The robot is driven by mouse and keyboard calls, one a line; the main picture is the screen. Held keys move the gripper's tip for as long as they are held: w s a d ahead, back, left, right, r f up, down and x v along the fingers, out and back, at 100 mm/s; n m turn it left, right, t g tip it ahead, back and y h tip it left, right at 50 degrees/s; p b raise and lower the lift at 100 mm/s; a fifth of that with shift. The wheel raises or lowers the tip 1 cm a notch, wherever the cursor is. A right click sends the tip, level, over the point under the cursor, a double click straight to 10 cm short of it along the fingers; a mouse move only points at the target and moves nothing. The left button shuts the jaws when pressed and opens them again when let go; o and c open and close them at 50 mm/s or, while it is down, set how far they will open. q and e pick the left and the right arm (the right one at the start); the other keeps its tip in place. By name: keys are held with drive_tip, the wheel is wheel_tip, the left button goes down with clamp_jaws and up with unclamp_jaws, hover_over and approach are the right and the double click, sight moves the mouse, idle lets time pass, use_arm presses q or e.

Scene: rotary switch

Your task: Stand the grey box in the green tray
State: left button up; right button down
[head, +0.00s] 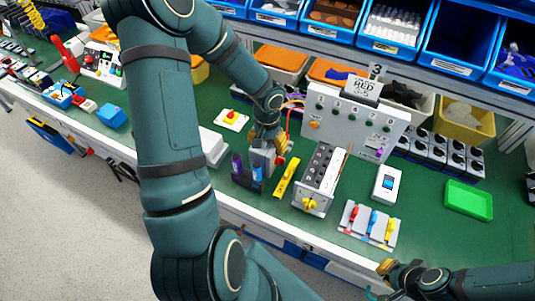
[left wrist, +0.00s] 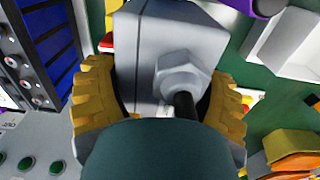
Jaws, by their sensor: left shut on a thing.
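In the left wrist view the yellow fingers (left wrist: 160,110) press on both sides of the grey box (left wrist: 143,50), which has a grey hex gland and a black cable stub. I cannot tell whether the box touches the bench. The green tray (head: 468,200) lies flat and empty at the right of the bench. My right gripper (head: 387,268) is at the bottom right, away from both; its opening is unclear.
Between box and tray stand a yellow bar (head: 287,178), a terminal block (head: 322,177), a white switch box (head: 387,184) and a plate with coloured levers (head: 369,225). A white panel (head: 352,118) stands behind them. Blue bins hang above.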

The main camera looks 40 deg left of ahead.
use_arm(q)
drive_tip(key=shift+f+b, duration=0.5)
drive_tip(key=shift+f, duration=1.85)
drive_tip(key=shift+f, duration=0.15)
drive_tip(key=o, duration=1.2)
drive_tip(key=shift+o, duration=0.2)
